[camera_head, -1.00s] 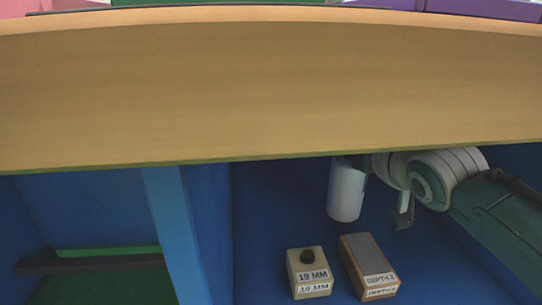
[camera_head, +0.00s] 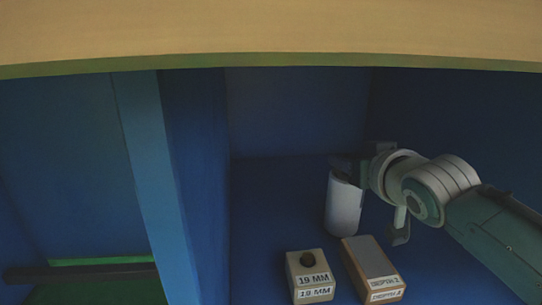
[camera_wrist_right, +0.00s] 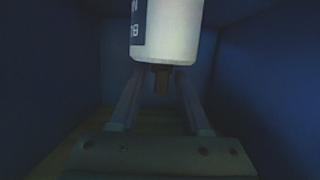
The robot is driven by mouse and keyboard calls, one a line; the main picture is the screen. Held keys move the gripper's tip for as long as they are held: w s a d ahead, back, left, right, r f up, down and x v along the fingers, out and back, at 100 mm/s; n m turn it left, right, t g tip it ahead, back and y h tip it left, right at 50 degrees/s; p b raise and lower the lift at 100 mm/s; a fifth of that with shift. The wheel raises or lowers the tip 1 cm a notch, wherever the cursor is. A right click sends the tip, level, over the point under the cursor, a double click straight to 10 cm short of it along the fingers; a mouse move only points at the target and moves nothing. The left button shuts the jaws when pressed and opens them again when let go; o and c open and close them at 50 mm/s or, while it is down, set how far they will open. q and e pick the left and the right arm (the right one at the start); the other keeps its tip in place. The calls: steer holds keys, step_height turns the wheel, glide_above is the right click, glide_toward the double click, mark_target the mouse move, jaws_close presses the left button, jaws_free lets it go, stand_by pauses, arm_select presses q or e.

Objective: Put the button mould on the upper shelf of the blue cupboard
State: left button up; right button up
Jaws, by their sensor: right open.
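A beige block (camera_head: 310,278) marked "19 MM" with a dark round knob on top stands on the blue cupboard floor (camera_head: 262,225). It looks like the button mould. My right gripper (camera_head: 347,163) is behind and right of it, at the dark top of a white cylinder (camera_head: 343,207). In the right wrist view, my gripper's two fingers (camera_wrist_right: 160,78) are apart, with the dark neck of the white cylinder (camera_wrist_right: 167,35) between them. I cannot tell whether they touch it. My left gripper is out of view.
A brown box with a grey top (camera_head: 369,265) stands just right of the block. A light blue upright divider (camera_head: 158,180) is at the left. A wooden board (camera_head: 270,35) crosses the top of the head view. Blue floor left of the block is clear.

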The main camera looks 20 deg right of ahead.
steer(key=shift+r, duration=0.15)
steer(key=p+v, duration=0.7)
steer(key=v, duration=0.5)
steer(key=s+a+f+n+g+y, duration=0.1)
steer(key=s+a+g, duration=0.4)
steer(key=s, duration=0.5)
steer(key=s+a+f+n+g+y, duration=0.2)
steer(key=s+a+g, duration=0.3)
steer(key=s, duration=0.6)
steer(key=shift+a+f+n+g, duration=0.2)
steer(key=shift+f+n+g, duration=0.1)
steer(key=shift+f+n, duration=0.55)
